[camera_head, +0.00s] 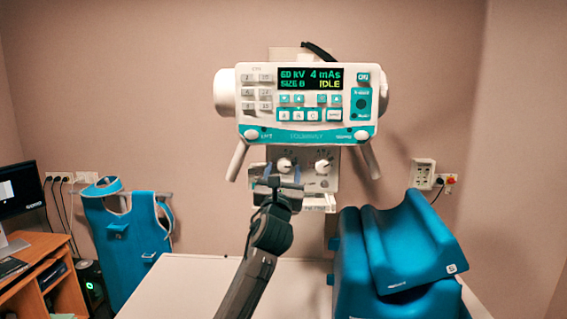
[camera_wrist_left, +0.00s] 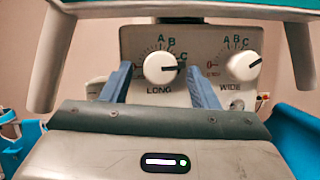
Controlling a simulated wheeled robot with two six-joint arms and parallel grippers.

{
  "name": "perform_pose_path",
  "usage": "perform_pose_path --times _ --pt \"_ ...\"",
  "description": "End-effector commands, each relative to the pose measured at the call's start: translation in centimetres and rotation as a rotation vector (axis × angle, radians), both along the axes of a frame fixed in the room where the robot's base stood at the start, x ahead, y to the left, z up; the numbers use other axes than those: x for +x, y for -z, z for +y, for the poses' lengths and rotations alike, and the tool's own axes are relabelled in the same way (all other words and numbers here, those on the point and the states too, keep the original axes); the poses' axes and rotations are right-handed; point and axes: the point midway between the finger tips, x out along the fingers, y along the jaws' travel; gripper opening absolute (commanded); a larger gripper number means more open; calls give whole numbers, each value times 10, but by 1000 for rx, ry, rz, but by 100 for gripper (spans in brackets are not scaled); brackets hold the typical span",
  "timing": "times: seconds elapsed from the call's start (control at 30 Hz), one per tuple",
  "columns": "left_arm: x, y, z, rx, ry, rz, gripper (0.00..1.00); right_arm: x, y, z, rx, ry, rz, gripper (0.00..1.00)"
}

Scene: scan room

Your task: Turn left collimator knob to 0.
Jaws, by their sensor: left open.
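The left collimator knob (camera_head: 284,164) is a round white dial on the collimator panel below the console. In the left wrist view this knob (camera_wrist_left: 160,68) sits above the word LONG, with marks A, B and C around it. Its black pointer line points right, a little below the C. My left gripper (camera_head: 282,174) is open in front of the panel. In the left wrist view, its blue fingers (camera_wrist_left: 161,86) stand on either side of the knob, with gaps visible. How deep they reach is hard to tell. My right gripper is not in view.
A second knob (camera_wrist_left: 244,66), marked WIDE, sits to the right. The console (camera_head: 305,100) with its lit display is above, with handles angling down on both sides. A white table (camera_head: 185,285) lies below, with blue padded supports (camera_head: 385,262) at right.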

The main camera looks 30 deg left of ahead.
Motion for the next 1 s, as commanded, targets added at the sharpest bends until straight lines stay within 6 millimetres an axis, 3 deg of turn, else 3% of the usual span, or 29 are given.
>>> perform_pose_path --times 0.17,0.43,0.47,0.6,0.7,1.0 --pt "11 -6 6 0 -1 0 55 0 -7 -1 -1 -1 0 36" --pt "12 -5 6 0 0 0 55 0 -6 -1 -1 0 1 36" --pt "12 -5 6 0 0 0 53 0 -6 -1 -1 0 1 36" --pt "12 -5 6 0 0 0 25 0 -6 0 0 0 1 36" --pt "12 -5 6 -1 0 0 10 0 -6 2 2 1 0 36" --pt "13 -4 6 -33 1 -18 10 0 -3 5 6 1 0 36"
